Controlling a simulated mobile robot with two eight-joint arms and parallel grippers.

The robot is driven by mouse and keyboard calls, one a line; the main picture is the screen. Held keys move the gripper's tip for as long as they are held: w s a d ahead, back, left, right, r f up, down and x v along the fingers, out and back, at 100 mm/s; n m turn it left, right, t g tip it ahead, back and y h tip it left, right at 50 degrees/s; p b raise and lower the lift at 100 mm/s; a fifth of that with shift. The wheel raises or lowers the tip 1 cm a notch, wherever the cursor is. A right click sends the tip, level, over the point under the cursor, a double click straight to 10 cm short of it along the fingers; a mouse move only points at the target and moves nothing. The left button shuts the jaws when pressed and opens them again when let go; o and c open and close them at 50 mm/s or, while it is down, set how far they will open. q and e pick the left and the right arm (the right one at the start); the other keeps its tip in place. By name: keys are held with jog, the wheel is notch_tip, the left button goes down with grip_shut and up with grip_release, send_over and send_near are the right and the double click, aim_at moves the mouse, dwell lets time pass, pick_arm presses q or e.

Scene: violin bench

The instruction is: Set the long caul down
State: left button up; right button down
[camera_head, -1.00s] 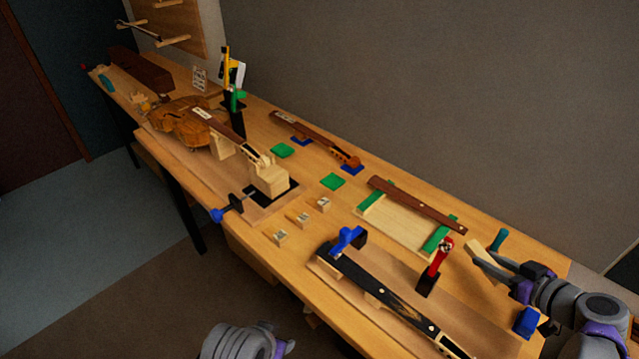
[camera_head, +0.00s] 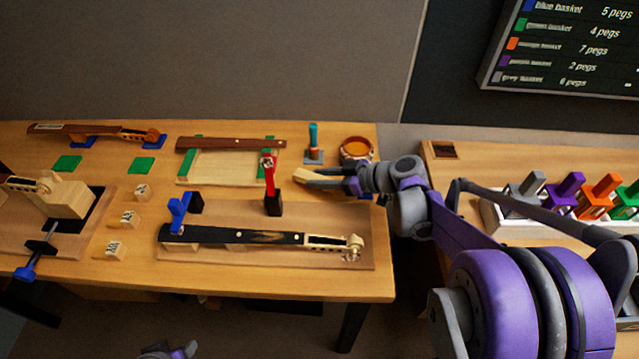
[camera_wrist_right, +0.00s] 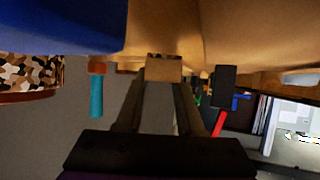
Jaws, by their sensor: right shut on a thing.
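My right gripper (camera_head: 322,179) is shut on a pale wooden bar, which I take as the long caul (camera_head: 306,176). It is over the bench's right part, behind the clamped violin neck (camera_head: 230,237) and right of the red-handled clamp (camera_head: 269,176). In the right wrist view the bar's end (camera_wrist_right: 165,69) shows between the fingertips. Whether the bar touches the bench cannot be told. Only a bit of my left arm shows at the bottom edge; its gripper is out of view.
A teal-handled tool (camera_head: 313,140) and a round amber-topped container (camera_head: 356,149) stand behind the gripper. A blue clamp (camera_head: 180,212) holds the neck.

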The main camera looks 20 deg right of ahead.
jog(key=shift+f, duration=1.05)
jog(key=shift+f, duration=0.15)
jog(key=c, duration=0.5)
grip_release()
jog(key=shift+c, duration=0.2)
jog(key=shift+s+d+r, duration=0.1)
jog(key=shift+d+r, duration=0.05)
jog(key=shift+r, duration=0.1)
jog(key=v, duration=1.1)
jog(key=shift+s+d+r+p, duration=0.1)
jog(key=shift+s+d+p, duration=0.15)
jog(key=shift+p, duration=0.1)
